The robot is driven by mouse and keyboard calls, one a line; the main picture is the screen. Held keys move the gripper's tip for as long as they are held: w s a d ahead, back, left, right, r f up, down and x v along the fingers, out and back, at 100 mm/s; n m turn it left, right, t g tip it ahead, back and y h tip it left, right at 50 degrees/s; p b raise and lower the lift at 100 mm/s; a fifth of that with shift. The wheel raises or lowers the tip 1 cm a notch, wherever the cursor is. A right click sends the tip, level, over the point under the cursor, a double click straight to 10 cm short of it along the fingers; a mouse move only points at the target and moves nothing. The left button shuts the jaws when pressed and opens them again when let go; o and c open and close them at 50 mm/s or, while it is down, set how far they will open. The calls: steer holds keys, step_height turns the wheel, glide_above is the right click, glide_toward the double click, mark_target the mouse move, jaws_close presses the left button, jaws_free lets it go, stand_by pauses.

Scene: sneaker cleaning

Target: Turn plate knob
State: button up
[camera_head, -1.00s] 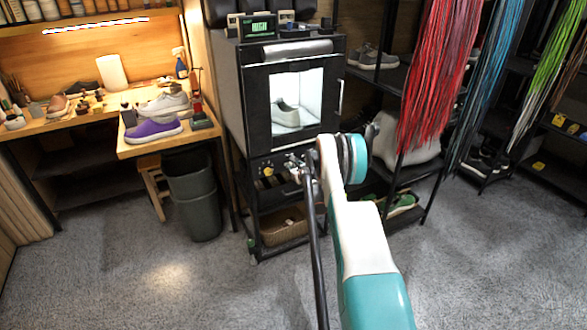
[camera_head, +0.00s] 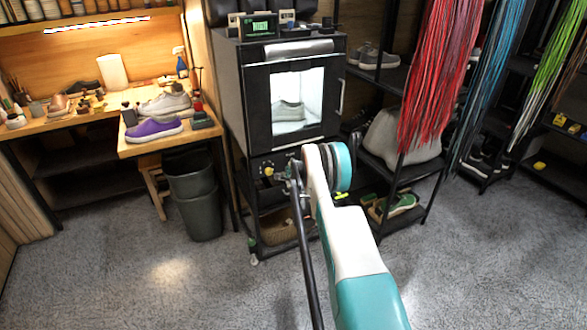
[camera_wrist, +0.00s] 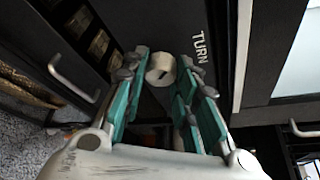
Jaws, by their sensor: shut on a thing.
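The plate knob (camera_wrist: 160,69) is a small pale round knob on a dark panel, beside the printed word TURN (camera_wrist: 200,47). My gripper (camera_wrist: 164,80) has its teal fingers on either side of the knob, shut on it. In the head view my arm reaches the lower front panel of a black cabinet (camera_head: 257,100), and it hides the knob and fingertips there. A light shoe (camera_head: 289,110) stands side-on inside the cabinet's lit window.
A yellow knob (camera_head: 268,171) sits on the panel left of my arm. A bin (camera_head: 197,205) and a workbench (camera_head: 150,143) stand left; shelves with shoes stand right. The floor in front is open.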

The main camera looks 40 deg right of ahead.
steer(key=shift+n+h, duration=0.3)
steer(key=shift+n, duration=0.1)
steer(key=shift+f, duration=0.1)
stand_by(0.3)
steer(key=o, duration=1)
steer(key=shift+o, duration=0.2)
steer(key=shift+s+a, duration=0.1)
steer(key=v, duration=0.7)
steer(key=shift+s, duration=0.15)
steer(key=shift+a, duration=0.1)
